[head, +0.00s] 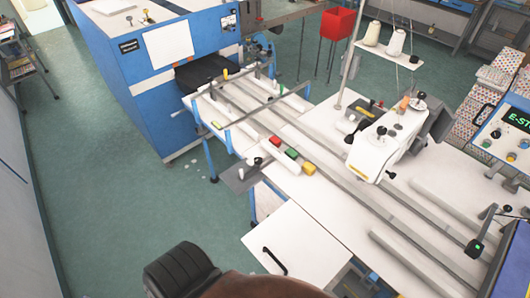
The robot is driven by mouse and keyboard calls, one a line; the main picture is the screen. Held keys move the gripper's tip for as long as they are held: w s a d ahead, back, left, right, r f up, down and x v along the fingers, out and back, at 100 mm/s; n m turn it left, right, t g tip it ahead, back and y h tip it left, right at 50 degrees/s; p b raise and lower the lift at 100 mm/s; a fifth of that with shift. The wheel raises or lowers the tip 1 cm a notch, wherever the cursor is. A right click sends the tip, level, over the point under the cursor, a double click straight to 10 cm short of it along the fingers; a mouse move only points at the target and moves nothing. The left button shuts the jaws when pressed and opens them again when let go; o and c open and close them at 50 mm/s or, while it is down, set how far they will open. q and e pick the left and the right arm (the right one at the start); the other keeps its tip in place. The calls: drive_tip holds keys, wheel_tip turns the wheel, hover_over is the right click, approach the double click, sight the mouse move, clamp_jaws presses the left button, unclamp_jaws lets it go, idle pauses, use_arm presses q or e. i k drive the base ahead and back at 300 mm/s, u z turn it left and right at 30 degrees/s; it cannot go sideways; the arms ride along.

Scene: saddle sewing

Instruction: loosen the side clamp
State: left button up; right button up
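The white sewing machine head (382,147) stands on the long white work table (315,205). I cannot tell for sure which part is the side clamp. A bracket with a dark knob (241,174) sticks out from the table's near left side, on a grey plate (240,181). Small blue holders (228,138) sit along the feed table's edges, with a dark bar across the rails. Whether any clamp is tight or loose is too small to tell. Neither of my grippers is in view.
Red, green and yellow buttons (291,154) sit on the table's near edge. A blue cabinet machine (150,75) stands at the left back. A control panel (507,130) is at the right. A black padded object (180,273) is at the bottom. Green floor (110,220) is clear at left.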

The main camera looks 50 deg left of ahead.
sight(257, 161)
drive_tip(key=u, duration=1.5)
